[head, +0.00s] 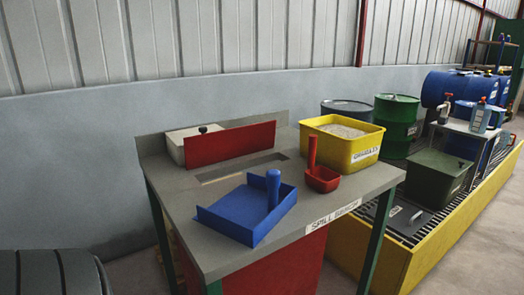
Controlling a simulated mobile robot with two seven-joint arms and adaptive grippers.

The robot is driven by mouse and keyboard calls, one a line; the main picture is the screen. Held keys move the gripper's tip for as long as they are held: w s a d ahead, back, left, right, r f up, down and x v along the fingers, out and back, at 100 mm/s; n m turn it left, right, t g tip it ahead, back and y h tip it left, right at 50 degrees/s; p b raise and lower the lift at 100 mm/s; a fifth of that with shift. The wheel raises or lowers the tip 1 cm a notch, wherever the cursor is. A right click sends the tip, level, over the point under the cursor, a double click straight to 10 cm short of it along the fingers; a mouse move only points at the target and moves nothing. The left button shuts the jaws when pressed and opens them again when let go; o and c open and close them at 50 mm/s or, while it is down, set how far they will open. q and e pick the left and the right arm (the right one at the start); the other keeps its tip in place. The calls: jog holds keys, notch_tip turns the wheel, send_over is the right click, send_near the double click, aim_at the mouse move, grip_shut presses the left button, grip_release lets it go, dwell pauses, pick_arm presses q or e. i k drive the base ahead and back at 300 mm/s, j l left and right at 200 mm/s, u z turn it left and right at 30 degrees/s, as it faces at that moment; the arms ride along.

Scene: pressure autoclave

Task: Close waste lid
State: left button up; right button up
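A red rectangular panel (230,143), which looks like the waste lid, stands upright on the grey workbench (190,192). It stands behind a rectangular slot (243,168) in the bench top, which is uncovered. Whether the panel is hinged there cannot be seen. Neither of my grippers is in view.
A blue dustpan-shaped tray (232,222) with an upright handle and a red scoop (321,178) lie in front. A yellow bin (343,149) of granules stands at right, a pale box (180,149) with a black knob behind the panel. Drums and a yellow-edged pallet (440,250) stand beyond.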

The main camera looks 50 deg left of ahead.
aim_at(205, 149)
jog(key=z, duration=1.7)
jog(key=k+j+z, duration=0.15)
jog(key=k+z, duration=0.95)
jog(key=k, duration=0.25)
jog(key=k+z, duration=0.3)
jog(key=k, duration=0.2)
jog(key=k+u, duration=0.15)
jog(key=k, duration=0.95)
jog(key=k+u, duration=0.2)
jog(key=u, duration=0.15)
jog(key=k+j+u, duration=0.1)
jog(key=u, duration=0.25)
jog(key=k+j+u, duration=0.15)
jog(key=u, duration=0.2)
jog(key=k+u, duration=0.1)
jog(key=u, duration=1)
jog(key=k+l, duration=0.4)
